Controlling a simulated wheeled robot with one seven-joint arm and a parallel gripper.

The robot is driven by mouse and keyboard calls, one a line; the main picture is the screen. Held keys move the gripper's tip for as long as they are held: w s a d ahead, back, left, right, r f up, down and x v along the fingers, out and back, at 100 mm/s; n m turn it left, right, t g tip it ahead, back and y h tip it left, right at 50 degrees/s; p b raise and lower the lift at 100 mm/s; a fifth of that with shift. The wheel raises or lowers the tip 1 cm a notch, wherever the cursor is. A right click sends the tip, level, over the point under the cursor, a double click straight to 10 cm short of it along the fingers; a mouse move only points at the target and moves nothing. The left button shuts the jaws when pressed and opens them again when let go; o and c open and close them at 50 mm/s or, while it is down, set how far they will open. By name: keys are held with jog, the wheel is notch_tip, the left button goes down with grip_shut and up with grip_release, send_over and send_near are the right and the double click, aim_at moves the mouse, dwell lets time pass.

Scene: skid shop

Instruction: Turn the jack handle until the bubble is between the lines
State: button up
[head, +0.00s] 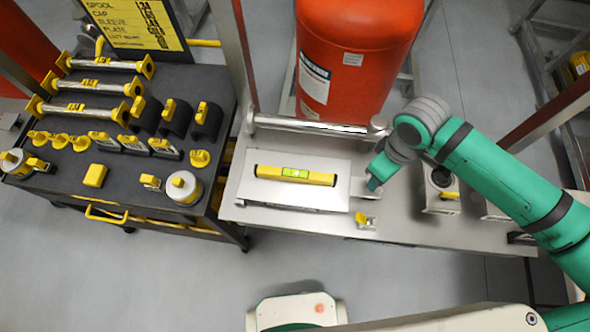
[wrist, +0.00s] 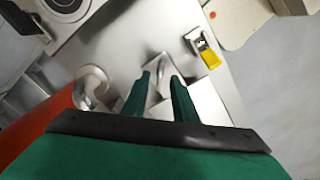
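The yellow spirit level (head: 270,172) lies on a flat grey plate (head: 325,165) on the metal skid. Its green vial (head: 296,173) is near the middle; the bubble is too small to place against the lines. My gripper (head: 372,186) points down just right of the plate. In the wrist view its two green fingers (wrist: 160,76) are apart. A small bent metal piece, probably the jack handle (wrist: 162,60), shows at and just beyond the fingertips, with no clear contact. In the head view my gripper hides most of that spot.
A small yellow-topped fitting (head: 364,220) sits near the skid's front edge, close to my gripper. A red tank (head: 355,60) stands behind. A round-topped fitting (head: 441,180) is at right. A black parts cart (head: 75,165) stands left. The floor in front is mostly clear.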

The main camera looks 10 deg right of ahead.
jog(key=shift+w+r, duration=0.1)
jog(key=shift+r, duration=1.85)
jog(key=m, duration=0.5)
jog(key=shift+r+m, duration=0.4)
jog(key=shift+m, duration=0.5)
jog(key=m, duration=0.4)
jog(key=shift+r+m, duration=0.3)
jog(key=shift+r, duration=0.1)
